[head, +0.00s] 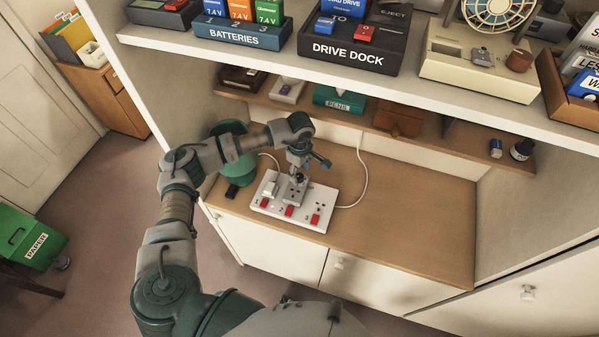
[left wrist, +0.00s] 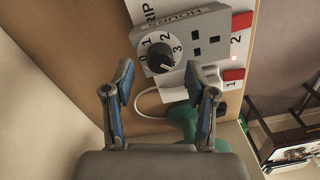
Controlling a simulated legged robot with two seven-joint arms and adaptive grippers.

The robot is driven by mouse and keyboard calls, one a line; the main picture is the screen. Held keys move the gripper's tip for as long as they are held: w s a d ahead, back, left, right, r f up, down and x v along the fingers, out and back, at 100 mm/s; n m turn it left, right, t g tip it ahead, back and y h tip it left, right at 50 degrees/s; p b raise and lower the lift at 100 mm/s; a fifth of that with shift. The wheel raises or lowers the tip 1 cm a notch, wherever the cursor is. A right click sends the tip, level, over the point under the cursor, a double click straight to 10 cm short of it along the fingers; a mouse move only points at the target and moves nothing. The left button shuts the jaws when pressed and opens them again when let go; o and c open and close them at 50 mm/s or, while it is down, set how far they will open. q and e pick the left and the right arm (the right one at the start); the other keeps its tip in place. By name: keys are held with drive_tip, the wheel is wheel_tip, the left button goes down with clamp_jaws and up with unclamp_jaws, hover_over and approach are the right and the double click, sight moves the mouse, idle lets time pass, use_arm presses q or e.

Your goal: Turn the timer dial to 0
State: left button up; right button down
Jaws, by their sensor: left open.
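In the left wrist view, the timer is a grey box (left wrist: 214,22) plugged into the white power strip (left wrist: 235,75). Its round dark dial (left wrist: 160,56) has the numbers 0 to 3 around it. A pale mark shows at the dial's lower right, past the 3, but I cannot tell exactly where the pointer stands. My left gripper (left wrist: 159,82) is open, its fingertips apart and just short of the dial, one toward each side. In the head view, my left gripper (head: 298,174) is over the strip (head: 263,206) and partly hides the timer (head: 293,192).
The strip has several red switches and a white plug (head: 270,184) at its left end. A white cable (head: 363,180) curves behind it. A green lamp (head: 235,170) stands to the left. The desk (head: 420,220) is clear at right. A loaded shelf (head: 280,58) overhangs the back.

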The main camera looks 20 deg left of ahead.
use_arm(q)
drive_tip(key=shift+f, duration=1.3)
clamp_jaws()
drive_tip(key=n+b, duration=0.2)
drive_tip(key=n, duration=0.2)
drive_tip(key=shift+n+b, duration=1.05)
drive_tip(key=shift+n, duration=1.35)
